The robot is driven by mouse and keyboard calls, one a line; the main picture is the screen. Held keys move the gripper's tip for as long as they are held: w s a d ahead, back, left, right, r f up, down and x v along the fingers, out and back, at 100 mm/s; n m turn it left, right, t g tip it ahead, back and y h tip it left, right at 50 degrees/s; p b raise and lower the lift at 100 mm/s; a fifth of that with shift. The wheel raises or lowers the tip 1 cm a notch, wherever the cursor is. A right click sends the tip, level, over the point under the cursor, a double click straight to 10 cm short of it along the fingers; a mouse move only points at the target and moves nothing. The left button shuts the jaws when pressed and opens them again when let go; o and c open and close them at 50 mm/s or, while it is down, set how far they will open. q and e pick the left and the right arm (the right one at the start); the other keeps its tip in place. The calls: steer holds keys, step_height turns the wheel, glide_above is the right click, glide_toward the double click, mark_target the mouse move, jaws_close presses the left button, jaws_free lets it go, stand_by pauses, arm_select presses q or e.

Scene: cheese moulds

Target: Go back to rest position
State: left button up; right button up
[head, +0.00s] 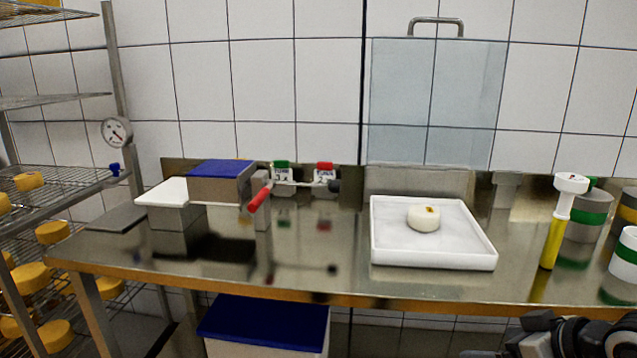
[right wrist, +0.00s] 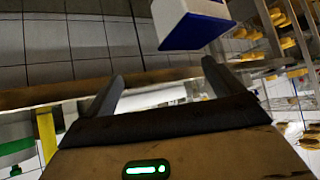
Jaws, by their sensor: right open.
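My right arm shows as dark links (head: 575,338) at the bottom right corner of the head view, in front of the table's edge. In the right wrist view my right gripper (right wrist: 162,88) has its two fingers spread apart with nothing between them. A blue and white box (right wrist: 190,25) appears beyond the fingers there, not touching them. My left gripper is not in the head view. A small white cheese (head: 424,217) with a yellow mark on top sits in a white square tray (head: 433,262) on the steel table.
The steel table (head: 330,235) has a free middle. A blue-lidded box (head: 218,182) and a white-topped block (head: 165,192) stand at left, a yellow-bodied tool (head: 555,240) and green-banded containers (head: 587,212) at right. A wire rack (head: 60,185) holds yellow cheeses. A blue-lidded bin (head: 262,325) is below.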

steer(key=s+a+f+m+t+p, duration=0.2)
steer(key=s+a+f, duration=1.2)
steer(key=s+a, duration=0.1)
steer(key=shift+a+h, duration=0.3)
steer(key=shift+a, duration=0.55)
